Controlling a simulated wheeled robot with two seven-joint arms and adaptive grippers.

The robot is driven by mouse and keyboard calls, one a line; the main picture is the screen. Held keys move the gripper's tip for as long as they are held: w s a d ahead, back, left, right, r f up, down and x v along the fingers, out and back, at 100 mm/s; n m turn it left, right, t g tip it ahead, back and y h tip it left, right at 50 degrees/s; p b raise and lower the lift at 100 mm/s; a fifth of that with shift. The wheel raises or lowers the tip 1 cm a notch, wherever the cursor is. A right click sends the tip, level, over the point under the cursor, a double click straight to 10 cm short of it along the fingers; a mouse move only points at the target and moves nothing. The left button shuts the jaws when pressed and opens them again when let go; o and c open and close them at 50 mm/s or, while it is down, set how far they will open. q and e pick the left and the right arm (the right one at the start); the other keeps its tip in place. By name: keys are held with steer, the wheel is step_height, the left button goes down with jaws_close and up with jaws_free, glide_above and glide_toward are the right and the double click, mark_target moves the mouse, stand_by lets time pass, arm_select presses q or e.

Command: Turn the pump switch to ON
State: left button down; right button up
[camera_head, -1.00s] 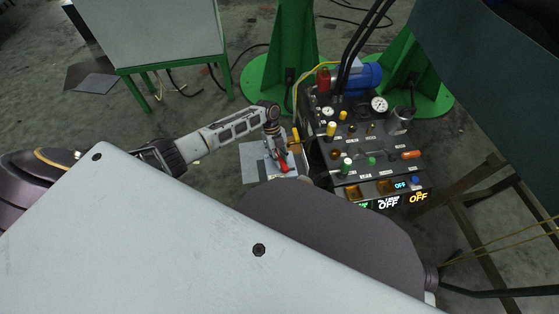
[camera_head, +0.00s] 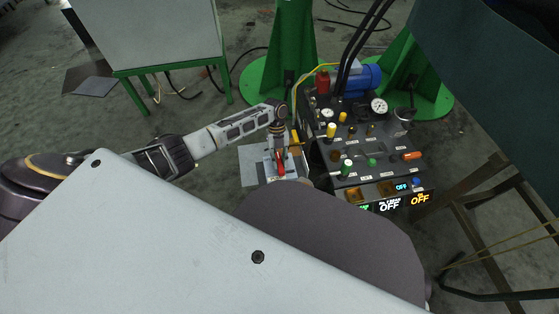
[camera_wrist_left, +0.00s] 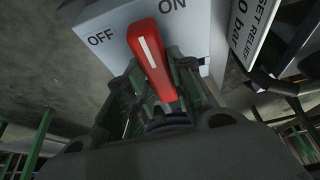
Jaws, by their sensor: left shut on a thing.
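The pump switch is a red lever with a white stripe (camera_wrist_left: 149,52) on a light grey box (camera_wrist_left: 205,28) in the left wrist view. The lever leans up and left, between the OFF label on the left and the ON label at upper right. It also shows small in the head view (camera_head: 281,168). My left gripper (camera_wrist_left: 158,88) is shut on the lever, with its fingers at the lever's near part. In the head view my left gripper (camera_head: 279,153) reaches down over the switch box. My right gripper is not in view.
A dark control panel (camera_head: 380,151) with knobs, gauges and lit OFF displays stands just right of the switch box. Green stands (camera_head: 293,50) and a blue motor (camera_head: 364,77) are behind. A PRESET RELIEF sign (camera_wrist_left: 252,30) is close on the right in the wrist view.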

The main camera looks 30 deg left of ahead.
arm_select(q)
steer(key=c, duration=1.2)
jaws_free()
steer(key=shift+c, duration=0.2)
steer(key=shift+r, duration=0.1)
steer(key=v, duration=1.1)
steer(key=shift+w+r, duration=0.15)
steer(key=shift+r, duration=0.2)
steer(key=shift+a, duration=0.15)
